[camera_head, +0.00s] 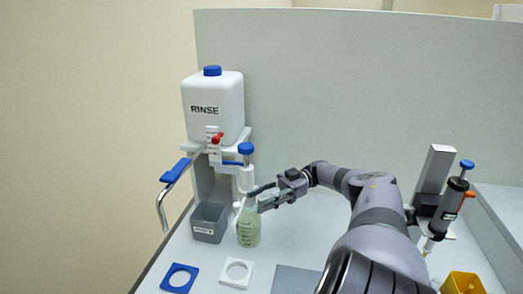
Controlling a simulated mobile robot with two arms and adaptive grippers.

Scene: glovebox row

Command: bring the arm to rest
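My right arm reaches in from the lower right. Its gripper (257,201) is beside the upper right of a clear bottle with pale green contents (249,230). The two fingers look parted, with nothing seen between them; whether they touch the bottle I cannot tell. The bottle stands upright on the table under the rinse stand, its top partly hidden by the stand's spout and my fingers. My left gripper is not in view.
A white RINSE tank (212,108) with a blue lever (176,170) stands behind. A grey bin (209,222) is left of the bottle. A blue holder (179,278) and a white holder (237,273) lie in front. A dispenser stand (436,172) and yellow bin (463,283) are right.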

